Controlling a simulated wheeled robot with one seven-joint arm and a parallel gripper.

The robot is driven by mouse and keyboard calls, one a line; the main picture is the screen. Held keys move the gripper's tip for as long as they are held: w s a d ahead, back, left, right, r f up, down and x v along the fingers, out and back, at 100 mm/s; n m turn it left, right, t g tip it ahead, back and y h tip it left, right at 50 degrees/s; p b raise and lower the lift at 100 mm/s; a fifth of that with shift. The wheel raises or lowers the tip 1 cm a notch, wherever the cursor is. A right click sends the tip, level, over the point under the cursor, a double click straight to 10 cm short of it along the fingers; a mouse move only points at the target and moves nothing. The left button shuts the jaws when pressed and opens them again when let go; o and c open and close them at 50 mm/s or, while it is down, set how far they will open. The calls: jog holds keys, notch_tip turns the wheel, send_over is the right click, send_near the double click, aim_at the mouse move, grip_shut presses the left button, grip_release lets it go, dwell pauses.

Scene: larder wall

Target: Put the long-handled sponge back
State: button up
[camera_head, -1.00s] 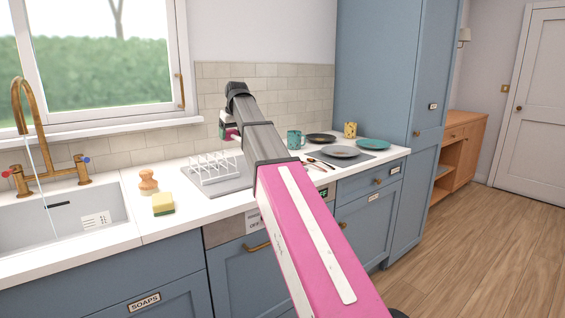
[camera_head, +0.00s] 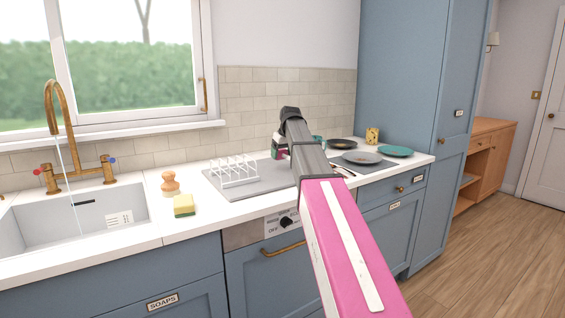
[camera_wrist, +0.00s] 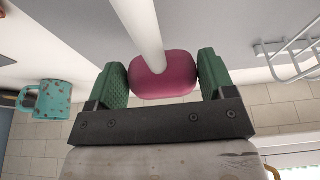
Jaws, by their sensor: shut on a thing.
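In the wrist view my gripper (camera_wrist: 162,80) is shut, its green-padded fingers on either side of a magenta grip with a white shaft, which I take to be the long-handled sponge (camera_wrist: 166,84). The shaft runs out of the top of the picture, so the sponge head is not seen. In the head view my gripper (camera_head: 277,150) is mostly hidden behind my arm, above the counter near the tiled wall, just right of the toast rack. A little magenta shows there. No holder for the sponge can be made out.
A white toast rack (camera_head: 234,172) stands on a grey mat. A yellow-green sponge (camera_head: 184,206) and a wooden brush (camera_head: 170,183) stand by the sink (camera_head: 85,220). Counter beside them is clear.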

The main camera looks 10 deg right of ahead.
aim_at(283, 158)
jog(key=shift+f, duration=1.8)
jog(key=o, duration=0.9)
jog(key=shift+f, duration=0.15)
jog(key=v, duration=1.2)
jog(key=shift+s, duration=0.1)
